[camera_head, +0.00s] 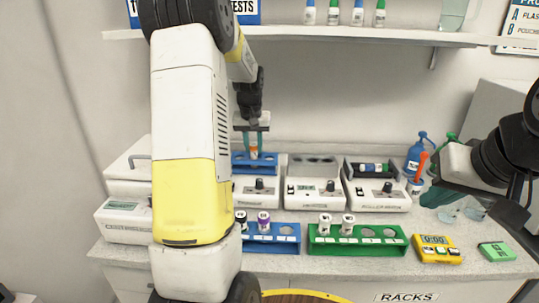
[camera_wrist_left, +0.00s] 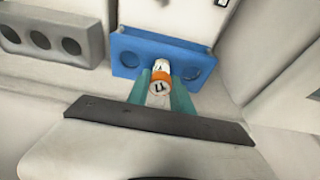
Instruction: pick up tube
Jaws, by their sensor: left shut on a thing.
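My left gripper (camera_head: 254,140) reaches to the back of the bench, pointing down. Its teal fingers are shut on a tube with an orange and white top (camera_head: 253,152). The left wrist view shows the tube (camera_wrist_left: 160,82) between the fingers (camera_wrist_left: 160,92), over the middle of a blue rack (camera_wrist_left: 155,48). An open hole shows on each side of it. I cannot tell whether the tube's lower end is in the rack. The same rack (camera_head: 268,165) is in the head view. My right gripper (camera_head: 445,197) is at the right edge; its fingers are partly hidden.
A front blue rack (camera_head: 285,240) and a green rack (camera_head: 385,240) hold capped tubes. White devices, including a roller mixer (camera_head: 378,198), stand behind. A yellow timer (camera_head: 436,249) and green box (camera_head: 497,251) lie at right. A shelf (camera_head: 330,35) hangs above the bench.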

